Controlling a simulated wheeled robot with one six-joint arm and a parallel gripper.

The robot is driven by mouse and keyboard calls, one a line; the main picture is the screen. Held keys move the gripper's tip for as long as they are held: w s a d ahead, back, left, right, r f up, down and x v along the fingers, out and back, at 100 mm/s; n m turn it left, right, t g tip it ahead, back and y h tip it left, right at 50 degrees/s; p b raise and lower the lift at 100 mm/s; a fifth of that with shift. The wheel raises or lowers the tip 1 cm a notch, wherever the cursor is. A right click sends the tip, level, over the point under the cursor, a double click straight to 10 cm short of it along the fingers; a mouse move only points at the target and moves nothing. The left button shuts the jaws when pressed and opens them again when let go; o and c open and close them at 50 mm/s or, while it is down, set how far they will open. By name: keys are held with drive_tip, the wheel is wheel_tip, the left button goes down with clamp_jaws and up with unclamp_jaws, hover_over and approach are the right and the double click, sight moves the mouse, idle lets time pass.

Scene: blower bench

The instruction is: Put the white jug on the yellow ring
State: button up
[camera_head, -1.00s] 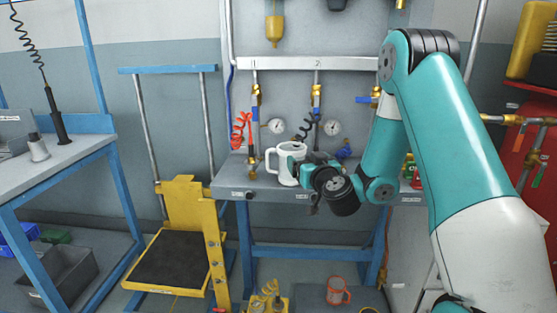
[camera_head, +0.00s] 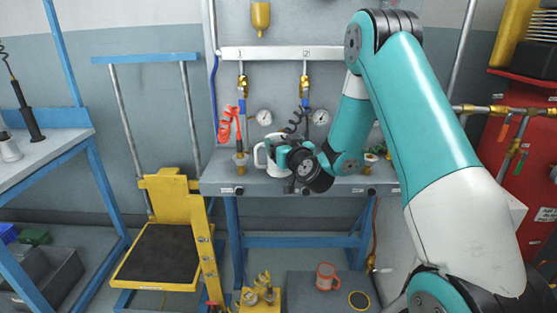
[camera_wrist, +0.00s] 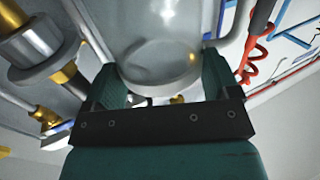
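The white jug (camera_head: 263,157) is upright at the back bench, its handle to the left. My gripper (camera_head: 284,158) comes from the right and has its fingers at the jug's sides. In the wrist view the pale jug (camera_wrist: 155,45) fills the gap between the two dark teal fingers (camera_wrist: 163,85), and the gripper looks shut on it. I cannot tell clearly whether its base clears the bench top. The yellow ring (camera_head: 359,300) lies around a dark disc on the dark floor mat, low in the head view, with nothing on it.
An orange-red mug (camera_head: 326,277) stands on the mat (camera_head: 300,291), left of the ring. A yellow holder (camera_head: 262,298) with brass parts is left of the mat. A yellow lift cart (camera_head: 180,205) stands left.

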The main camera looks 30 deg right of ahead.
drive_tip(key=shift+a, duration=0.15)
drive_tip(key=shift+c, duration=0.7)
wheel_tip(320, 180, up, 18)
drive_tip(key=p, duration=1.3)
drive_tip(key=s+a+f+n+y, duration=0.2)
drive_tip(key=s+a+f+y, duration=0.1)
drive_tip(key=a+f, duration=0.95)
drive_tip(key=s+f, duration=0.2)
drive_tip(key=f, duration=0.2)
drive_tip(key=s+f, duration=0.2)
drive_tip(key=f, duration=0.2)
drive_tip(key=s+f, duration=0.2)
drive_tip(key=f, duration=0.2)
drive_tip(key=shift+s+d+f, duration=0.15)
drive_tip(key=shift+s, duration=0.05)
